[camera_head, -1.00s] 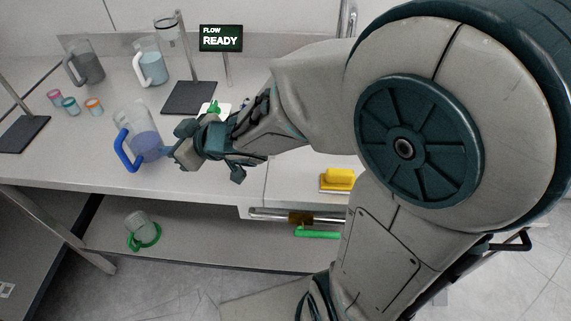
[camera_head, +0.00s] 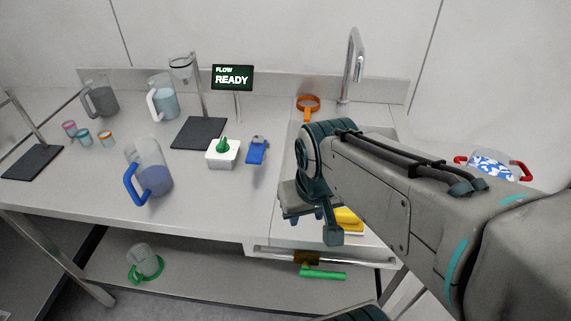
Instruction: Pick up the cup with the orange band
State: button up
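The cup with the orange band (camera_head: 106,141) is small and clear, and stands upright at the left of the counter. Beside it stand a similar cup with a teal band (camera_head: 84,138) and one with a pink band (camera_head: 70,129). My gripper (camera_head: 312,226) is over the right part of the counter, far to the right of these cups. It hangs below my wrist, and I see nothing held in it. Its fingers are partly hidden by its own body, so its opening is unclear.
A blue-handled jug (camera_head: 150,172) stands just right of the cups, near the front edge. Two more jugs (camera_head: 100,98) (camera_head: 163,100) stand behind. Stands with dark bases (camera_head: 198,133) (camera_head: 32,162) flank the cups.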

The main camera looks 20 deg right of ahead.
aim_at(105, 137)
jog(key=k, duration=0.4)
jog(key=u, duration=0.95)
